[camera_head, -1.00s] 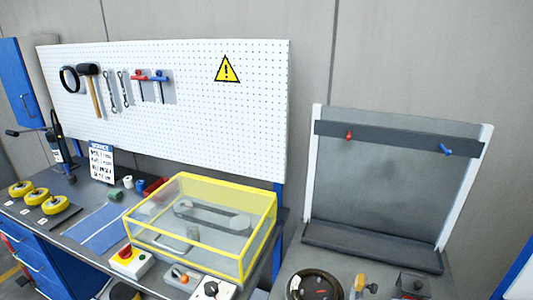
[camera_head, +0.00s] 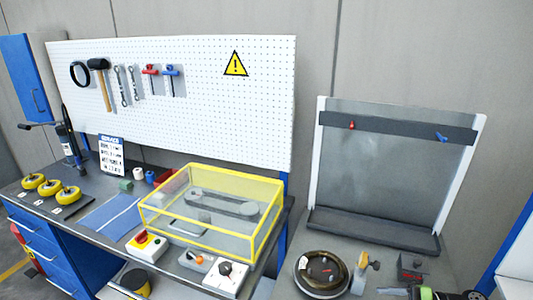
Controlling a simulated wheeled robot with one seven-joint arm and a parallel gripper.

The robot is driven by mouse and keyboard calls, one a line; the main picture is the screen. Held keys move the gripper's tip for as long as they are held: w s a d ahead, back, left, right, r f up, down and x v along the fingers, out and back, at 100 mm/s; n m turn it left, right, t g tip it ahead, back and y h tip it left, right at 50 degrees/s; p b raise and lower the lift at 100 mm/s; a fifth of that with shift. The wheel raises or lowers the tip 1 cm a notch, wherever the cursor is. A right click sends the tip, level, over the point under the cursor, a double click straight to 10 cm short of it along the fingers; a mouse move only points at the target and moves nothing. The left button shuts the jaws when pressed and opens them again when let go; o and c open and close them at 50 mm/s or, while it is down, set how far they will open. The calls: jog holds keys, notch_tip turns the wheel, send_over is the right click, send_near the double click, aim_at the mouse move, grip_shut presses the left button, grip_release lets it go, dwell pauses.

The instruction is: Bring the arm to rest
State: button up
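My gripper and arm are not clearly visible in the head view. A round dark coil-like disc (camera_head: 321,272) with a pale rim lies on the right bench. A dark and green item (camera_head: 428,293) shows at the bottom right edge, cut off by the frame, and I cannot tell what it is.
A pegboard (camera_head: 200,125) with tools stands behind. A grey upright panel (camera_head: 388,175) stands at the right.

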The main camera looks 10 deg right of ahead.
jog(key=w+a+r+n+g+h, duration=0.1)
jog(key=a+r+n+g+h, duration=0.35)
jog(key=a, duration=0.55)
jog(key=w+a+r+n+g+h, duration=0.1)
jog(key=a+r+n+g+h, duration=0.4)
jog(key=a, duration=0.4)
jog(key=s+a+r+n+t+h, duration=0.2)
jog(key=s+a+r+t, duration=0.1)
jog(key=s+r, duration=0.3)
jog(key=s+a+r+n+t+h, duration=0.2)
jog(key=s+a+r+n+t, duration=0.1)
jog(key=s, duration=0.6)
notch_tip(320, 180, up, 3)
jog(key=shift+s+a+r+t+h, duration=0.2)
jog(key=shift+a+t+h, duration=0.15)
jog(key=shift+a+t, duration=0.6)
jog(key=shift+a, duration=0.15)
